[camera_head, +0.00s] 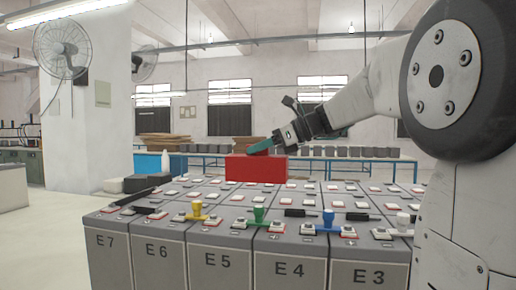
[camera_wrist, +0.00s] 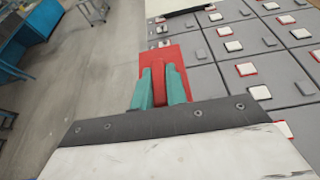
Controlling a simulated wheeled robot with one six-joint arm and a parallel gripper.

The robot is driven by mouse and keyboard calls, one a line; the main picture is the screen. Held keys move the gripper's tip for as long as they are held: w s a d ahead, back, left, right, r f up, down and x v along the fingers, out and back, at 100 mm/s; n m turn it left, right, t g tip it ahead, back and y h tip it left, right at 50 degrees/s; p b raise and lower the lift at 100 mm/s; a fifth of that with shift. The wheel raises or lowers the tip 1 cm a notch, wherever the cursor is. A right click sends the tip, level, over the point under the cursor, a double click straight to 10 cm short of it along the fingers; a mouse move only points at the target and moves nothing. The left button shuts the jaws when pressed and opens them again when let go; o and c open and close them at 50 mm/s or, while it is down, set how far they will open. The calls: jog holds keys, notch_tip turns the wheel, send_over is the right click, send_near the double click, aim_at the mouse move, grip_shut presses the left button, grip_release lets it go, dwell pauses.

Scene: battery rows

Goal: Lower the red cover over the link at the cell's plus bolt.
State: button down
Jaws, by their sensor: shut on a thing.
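My gripper (camera_head: 264,147), with teal fingers, is at the far side of the battery block in the head view. In the wrist view the fingers (camera_wrist: 160,90) are shut on a dark red piece (camera_wrist: 159,94), the red cover. A brighter red surface (camera_wrist: 173,56) lies just beyond and around the fingertips. In the head view a red box shape (camera_head: 256,170) stands directly below the fingers; I cannot tell whether it is part of the cover or separate. Grey cells carry white caps, some red-edged (camera_wrist: 246,69). The link and plus bolt meant cannot be singled out.
The near cells are marked E7 to E3. A white bottle (camera_head: 165,162) stands behind left. Open floor (camera_wrist: 95,70) lies left in the wrist view.

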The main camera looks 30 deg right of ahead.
aim_at(260, 207)
jog(key=shift+s+f, duration=0.15)
jog(key=shift+f, duration=6.15)
jog(key=c, duration=1.3)
grip_release()
jog(key=shift+d, duration=0.1)
jog(key=v, duration=0.7)
jog(key=shift+s+d, duration=0.25)
jog(key=shift+s, duration=0.05)
jog(key=shift+s, duration=0.1)
